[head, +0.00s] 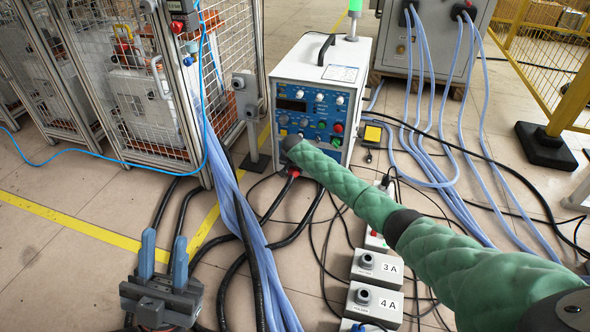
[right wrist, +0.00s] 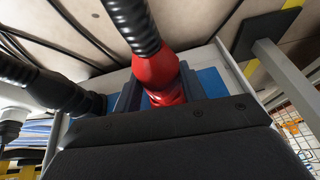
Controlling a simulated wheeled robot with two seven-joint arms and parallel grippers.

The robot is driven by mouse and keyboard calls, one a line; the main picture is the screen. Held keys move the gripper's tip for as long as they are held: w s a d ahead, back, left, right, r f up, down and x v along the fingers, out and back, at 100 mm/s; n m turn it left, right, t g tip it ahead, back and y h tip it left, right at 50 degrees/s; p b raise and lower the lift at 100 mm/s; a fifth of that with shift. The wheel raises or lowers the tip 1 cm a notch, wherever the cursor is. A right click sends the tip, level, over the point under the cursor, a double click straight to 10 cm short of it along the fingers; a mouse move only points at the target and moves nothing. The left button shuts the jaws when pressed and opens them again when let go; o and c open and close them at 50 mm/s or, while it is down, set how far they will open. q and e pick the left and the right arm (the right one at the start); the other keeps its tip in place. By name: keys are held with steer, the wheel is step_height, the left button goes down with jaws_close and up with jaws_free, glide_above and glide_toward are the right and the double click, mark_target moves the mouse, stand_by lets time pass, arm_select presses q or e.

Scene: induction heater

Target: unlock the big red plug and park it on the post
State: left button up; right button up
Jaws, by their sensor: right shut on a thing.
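The big red plug (right wrist: 156,72) sits between the two fingers of my right gripper (right wrist: 158,88) in the right wrist view, with a black ribbed cable leaving it. In the head view only a bit of the red plug (head: 294,172) shows below my right arm's end, at the lower front of the white heater (head: 330,75). Whether it is seated in its socket is hidden. The grey post (head: 252,130) with a round holder on top stands just left of the heater. My left gripper (head: 164,242) is open and empty at the lower left, its blue fingers apart.
A second black connector (right wrist: 80,101) with a ribbed cable is beside the red plug. Black and blue cables (head: 250,235) run over the floor left of the heater. Grey boxes (head: 376,268) stand in front. A mesh cage (head: 120,80) is at left.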

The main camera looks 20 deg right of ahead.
steer(key=shift+c, duration=1)
steer(key=shift+r+h+p, duration=0.1)
steer(key=shift+h+p, duration=0.2)
steer(key=shift+p, duration=0.5)
steer(key=shift+a+g+h+p, duration=0.1)
steer(key=shift+g+h+p, duration=0.2)
steer(key=shift+p, duration=0.15)
steer(key=shift+w, duration=0.1)
steer(key=shift+n+g+h+p, duration=0.3)
steer(key=shift+g+h+p, duration=0.1)
steer(key=shift+p, duration=0.15)
steer(key=shift+h, duration=0.3)
